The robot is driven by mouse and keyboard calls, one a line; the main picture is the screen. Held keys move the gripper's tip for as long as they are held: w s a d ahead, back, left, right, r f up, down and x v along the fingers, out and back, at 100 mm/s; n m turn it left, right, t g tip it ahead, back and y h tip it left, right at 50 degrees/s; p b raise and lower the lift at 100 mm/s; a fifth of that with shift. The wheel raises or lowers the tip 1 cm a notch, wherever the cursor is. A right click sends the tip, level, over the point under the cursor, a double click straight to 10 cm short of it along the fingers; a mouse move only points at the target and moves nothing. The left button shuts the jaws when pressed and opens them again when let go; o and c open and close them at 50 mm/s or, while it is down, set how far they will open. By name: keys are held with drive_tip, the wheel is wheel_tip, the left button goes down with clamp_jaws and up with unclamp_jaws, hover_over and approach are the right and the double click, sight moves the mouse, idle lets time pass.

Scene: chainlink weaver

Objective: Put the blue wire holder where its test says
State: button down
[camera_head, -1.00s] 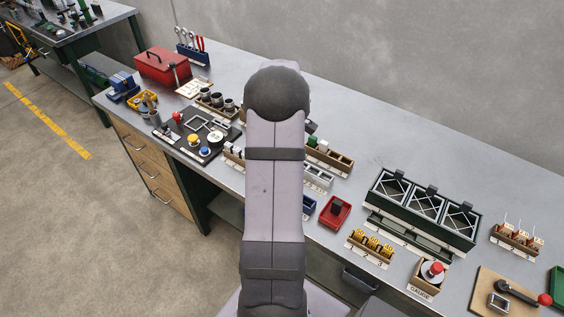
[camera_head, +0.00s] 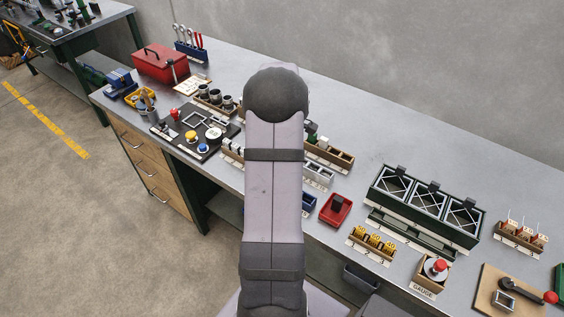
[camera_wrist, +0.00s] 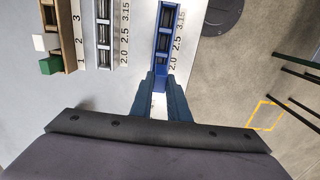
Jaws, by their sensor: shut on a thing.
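In the wrist view my gripper (camera_wrist: 160,80) points down over the near end of a blue rack (camera_wrist: 164,42) marked 2.0, 2.5 and 3.15. Its fingers are shut on a small blue piece, which I take for the blue wire holder (camera_wrist: 160,84); the fingers cover most of it. The tips are beside the 2.0 end of the rack; I cannot tell whether the piece touches it. In the head view my arm hides the gripper and most of the blue rack (camera_head: 308,204).
Left of the blue rack stand a grey rack (camera_wrist: 103,33) with the same marks and a wooden rack (camera_wrist: 68,30) with white and green blocks. The bench edge is close on the right. A red tray (camera_head: 336,210) and a gauge (camera_head: 435,270) stand right of my arm.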

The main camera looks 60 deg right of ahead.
drive_tip(key=shift+f+b, duration=1.75)
drive_tip(key=shift+f, duration=1)
drive_tip(key=c, duration=1.6)
unclamp_jaws()
drive_tip(key=shift+r, duration=0.1)
drive_tip(key=shift+r+b, duration=1.05)
drive_tip(key=shift+r, duration=2.55)
